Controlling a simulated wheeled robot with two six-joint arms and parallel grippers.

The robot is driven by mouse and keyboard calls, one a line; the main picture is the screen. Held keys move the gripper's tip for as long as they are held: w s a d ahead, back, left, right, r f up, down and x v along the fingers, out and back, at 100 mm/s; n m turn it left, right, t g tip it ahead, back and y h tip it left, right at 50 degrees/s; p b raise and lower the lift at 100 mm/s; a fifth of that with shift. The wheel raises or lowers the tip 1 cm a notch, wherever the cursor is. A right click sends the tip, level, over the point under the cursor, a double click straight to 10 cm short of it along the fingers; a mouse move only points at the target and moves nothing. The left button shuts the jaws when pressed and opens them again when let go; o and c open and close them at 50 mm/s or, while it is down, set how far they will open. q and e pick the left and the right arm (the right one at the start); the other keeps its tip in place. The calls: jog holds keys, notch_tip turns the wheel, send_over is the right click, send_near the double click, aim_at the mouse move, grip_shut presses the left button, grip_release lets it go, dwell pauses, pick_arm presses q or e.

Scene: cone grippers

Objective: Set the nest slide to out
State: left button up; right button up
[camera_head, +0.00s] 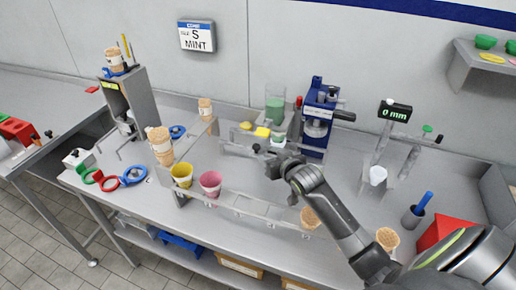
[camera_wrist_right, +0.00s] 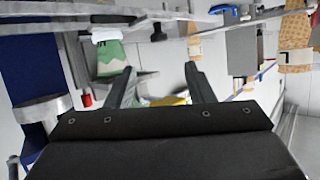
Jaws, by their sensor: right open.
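A low metal rail assembly (camera_head: 235,150), which may be the nest slide, lies on the bench in front of the blue press. A small dark knob (camera_head: 257,147) shows at it; I cannot tell the slide's position. Yellow pieces (camera_head: 262,132) sit just behind. My right gripper (camera_head: 272,158) is just right of the knob in the head view, partly hiding the rail. In the right wrist view its two fingers (camera_wrist_right: 162,88) stand apart, with nothing clearly held between them. A dark knob (camera_wrist_right: 158,33) shows beyond the fingers. My left gripper is out of view.
The blue press (camera_head: 318,115) stands right behind my right gripper, with a green container (camera_head: 275,110) beside it. A long rack (camera_head: 250,208) with pink (camera_head: 210,182) and yellow (camera_head: 182,174) cups runs in front. A gauge reading 0 mm (camera_head: 395,111) stands to the right.

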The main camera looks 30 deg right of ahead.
aim_at(257, 146)
jog(key=shift+n, duration=0.4)
jog(key=shift+p+x, duration=0.4)
jog(key=shift+x, duration=5.6)
jog(key=shift+w+r, duration=0.1)
grip_shut()
